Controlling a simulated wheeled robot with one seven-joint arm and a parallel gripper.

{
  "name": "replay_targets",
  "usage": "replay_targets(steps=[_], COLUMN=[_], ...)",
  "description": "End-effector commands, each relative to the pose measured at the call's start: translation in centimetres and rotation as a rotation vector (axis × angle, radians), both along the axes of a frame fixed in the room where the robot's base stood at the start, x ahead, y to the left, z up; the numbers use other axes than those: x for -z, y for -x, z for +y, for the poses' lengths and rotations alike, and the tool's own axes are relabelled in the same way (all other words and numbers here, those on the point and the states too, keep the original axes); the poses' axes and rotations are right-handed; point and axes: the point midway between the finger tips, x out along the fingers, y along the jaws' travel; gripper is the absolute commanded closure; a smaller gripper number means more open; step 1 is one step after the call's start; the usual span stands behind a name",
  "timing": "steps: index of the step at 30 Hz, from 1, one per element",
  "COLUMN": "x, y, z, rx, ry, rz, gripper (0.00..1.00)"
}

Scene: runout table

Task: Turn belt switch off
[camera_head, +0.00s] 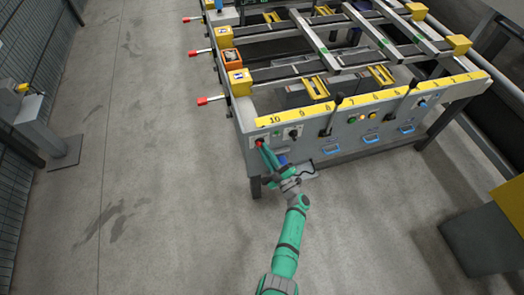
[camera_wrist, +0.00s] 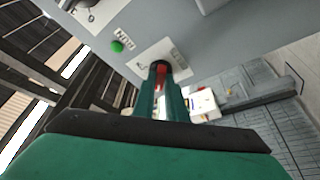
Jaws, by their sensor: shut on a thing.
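The belt switch (camera_wrist: 161,67) is a red and black knob on a white label plate on the grey front panel (camera_wrist: 215,45). In the head view the red knob (camera_head: 259,142) sits at the panel's left end, below the yellow strip near number 10. My gripper (camera_head: 264,148) reaches up to it from below. In the wrist view my gripper's green fingers (camera_wrist: 160,85) are closed around the knob, hiding part of it. The knob's exact angle and the label text cannot be read clearly.
A green button (camera_wrist: 117,46) is beside the switch plate. A black knob (camera_head: 293,133) is to the right on the panel. Red-tipped levers (camera_head: 203,101) stick out from the table's left side. The floor (camera_head: 140,200) to the left is clear.

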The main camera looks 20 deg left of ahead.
Motion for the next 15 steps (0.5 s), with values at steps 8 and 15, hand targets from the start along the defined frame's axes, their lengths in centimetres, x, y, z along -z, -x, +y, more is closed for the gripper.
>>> replay_targets(steps=[8,15], x=[-0.1,0.05], y=[0.07,0.16], z=[0.17,-0.08], rx=[-0.005,-0.002], ry=[0.0,0.0], rz=[-0.003,-0.001], gripper=[0.7,0.7])
